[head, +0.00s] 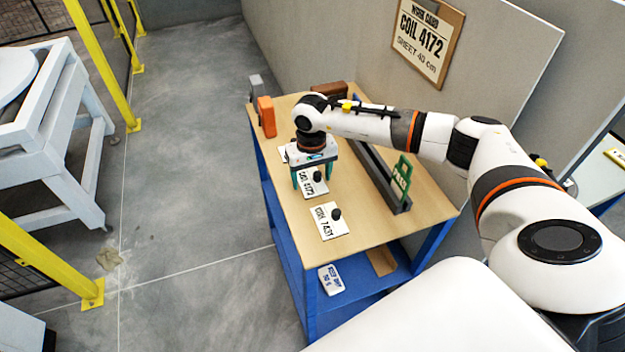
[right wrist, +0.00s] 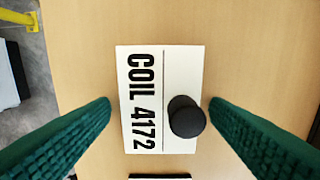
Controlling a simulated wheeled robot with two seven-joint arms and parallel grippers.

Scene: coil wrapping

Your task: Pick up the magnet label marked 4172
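The magnet label marked COIL 4172 (head: 311,184) lies flat on the wooden table top (head: 385,222). It is white with a black round knob, and its text reads clearly in the right wrist view (right wrist: 143,110). My right gripper (head: 310,184) is above this label, pointing down. Its green fingers stand open on either side of the label and knob in the right wrist view (right wrist: 160,102), with nothing held. The knob (right wrist: 186,117) sits right of centre between the fingers. My left gripper is not in view.
A second label, marked 7431 (head: 325,222), lies nearer on the table. Another white label (head: 283,154) is partly hidden behind my gripper. A dark rail (head: 372,176) and a green tag (head: 401,174) stand to the right. An orange block (head: 266,116) is at the far left corner.

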